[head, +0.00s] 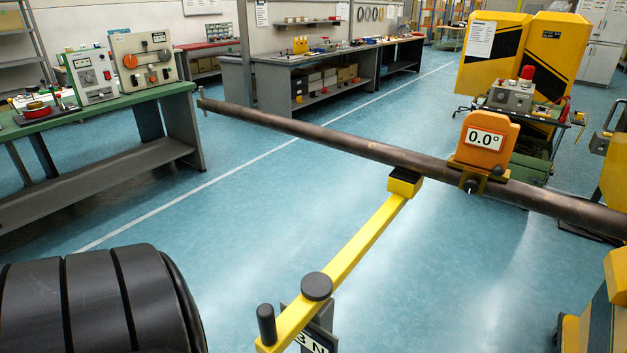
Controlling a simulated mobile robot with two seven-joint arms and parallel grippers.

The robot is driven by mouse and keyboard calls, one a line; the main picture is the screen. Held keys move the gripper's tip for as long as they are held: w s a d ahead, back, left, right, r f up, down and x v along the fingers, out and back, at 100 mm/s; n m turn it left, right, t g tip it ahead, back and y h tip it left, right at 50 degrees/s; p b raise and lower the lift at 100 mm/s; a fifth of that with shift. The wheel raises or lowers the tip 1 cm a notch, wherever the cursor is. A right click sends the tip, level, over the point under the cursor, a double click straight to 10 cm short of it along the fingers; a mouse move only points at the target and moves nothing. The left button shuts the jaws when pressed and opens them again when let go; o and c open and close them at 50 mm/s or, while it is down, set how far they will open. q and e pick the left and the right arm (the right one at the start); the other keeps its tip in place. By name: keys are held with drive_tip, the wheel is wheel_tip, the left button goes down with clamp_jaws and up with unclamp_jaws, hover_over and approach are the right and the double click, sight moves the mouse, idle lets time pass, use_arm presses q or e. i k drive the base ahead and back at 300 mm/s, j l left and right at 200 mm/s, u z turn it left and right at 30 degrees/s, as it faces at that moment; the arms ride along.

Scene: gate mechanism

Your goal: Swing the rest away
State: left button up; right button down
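The rest is a yellow bar (352,257) that runs from the bottom centre up to a block with a dark pad (404,182). The pad sits at the underside of a long brown boom (330,138); whether they touch is hard to tell. A round black knob (316,287) tops the bar near its lower end, and an upright black handle (266,324) stands at that end. An orange gauge (485,141) on the boom reads 0.0°. A partly hidden plate (313,344) below the bar shows "N". Neither of my grippers is in view.
A black ribbed round body (100,303) fills the lower left. A green-topped bench (100,104) with devices stands at the left. Yellow machinery (520,55) stands behind the boom at the right. The blue floor (225,225) is clear on both sides of the bar.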

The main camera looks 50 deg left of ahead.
sight(316, 287)
drive_tip(key=j, duration=1)
drive_tip(key=k+j, duration=0.1)
drive_tip(key=j, duration=0.9)
drive_tip(key=i+j+u, duration=0.1)
drive_tip(key=j, duration=0.65)
